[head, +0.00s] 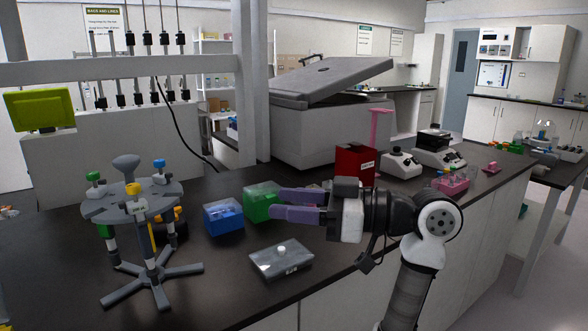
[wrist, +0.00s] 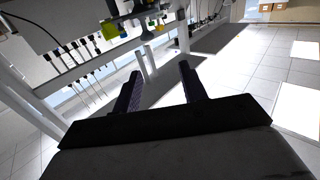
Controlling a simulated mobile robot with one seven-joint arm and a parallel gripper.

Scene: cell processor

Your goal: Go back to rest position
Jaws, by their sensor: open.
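My gripper (head: 276,206) is in the middle of the head view, over the black bench and pointing left. Its two purple-grey fingers are apart, with nothing seen between them. In the head view the fingers overlap part of the green box (head: 261,199); whether they touch it I cannot tell. In the wrist view my gripper (wrist: 160,80) also shows its two dark fingers spread, with the floor and lab furniture beyond them.
A blue box (head: 223,217), a grey lidded box (head: 281,260) and a pipette carousel (head: 150,215) stand left of and before my gripper. A red box (head: 354,166) and a pink rack (head: 451,184) stand behind and right. The black bench (head: 215,285) is bare at its front.

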